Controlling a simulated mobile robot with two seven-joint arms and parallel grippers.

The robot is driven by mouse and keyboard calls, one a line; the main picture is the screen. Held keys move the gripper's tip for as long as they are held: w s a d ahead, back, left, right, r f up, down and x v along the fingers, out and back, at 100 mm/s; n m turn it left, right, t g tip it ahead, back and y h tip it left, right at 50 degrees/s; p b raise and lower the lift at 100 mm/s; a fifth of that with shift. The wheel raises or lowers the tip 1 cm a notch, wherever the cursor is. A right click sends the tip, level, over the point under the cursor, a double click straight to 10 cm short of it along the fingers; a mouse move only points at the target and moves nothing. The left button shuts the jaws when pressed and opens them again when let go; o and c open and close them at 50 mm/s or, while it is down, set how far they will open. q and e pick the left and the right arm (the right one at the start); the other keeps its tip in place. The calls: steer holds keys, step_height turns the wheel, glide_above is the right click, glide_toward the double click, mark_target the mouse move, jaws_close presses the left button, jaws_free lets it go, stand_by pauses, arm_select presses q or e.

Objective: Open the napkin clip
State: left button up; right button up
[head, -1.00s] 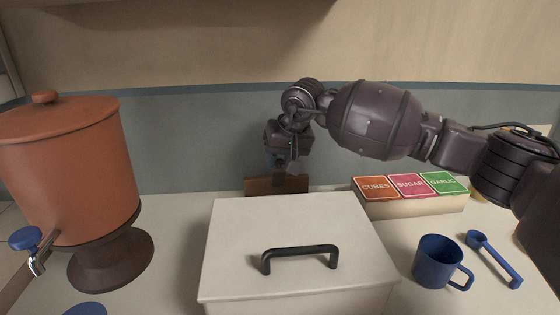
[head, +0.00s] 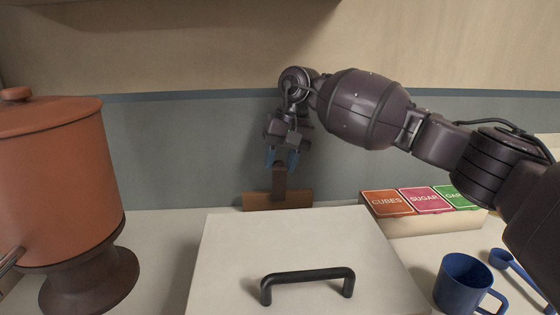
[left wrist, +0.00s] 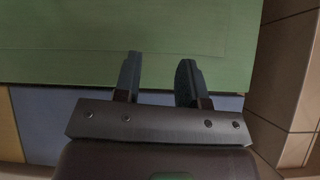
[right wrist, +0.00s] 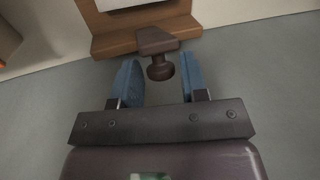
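The napkin clip shows in the head view as a wooden holder (head: 262,201) with a dark upright clip arm (head: 279,182), standing behind the white lidded box. In the right wrist view the wooden holder (right wrist: 124,41) has the dark clip arm (right wrist: 157,41) with a rounded knob (right wrist: 160,69) at its end. My right gripper (head: 283,158) is above the clip. In the right wrist view the blue fingers of my right gripper (right wrist: 160,75) are apart, one on each side of the knob, with gaps visible. My left gripper (left wrist: 158,75) is open and empty over a green surface.
The white box (head: 225,255) with a black handle (head: 308,277) stands in front of the clip. A terracotta dispenser (head: 60,170) is at left. A packet box (head: 425,226), a blue mug (head: 462,283) and a blue scoop (head: 518,270) are at right. The wall is close behind.

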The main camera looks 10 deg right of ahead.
steer(key=shift+o, duration=1)
steer(key=v, duration=1)
steer(key=shift+r+p, duration=0.35)
steer(key=shift+r, duration=0.05)
steer(key=shift+s+d+f, duration=0.1)
steer(key=shift+d, duration=0.05)
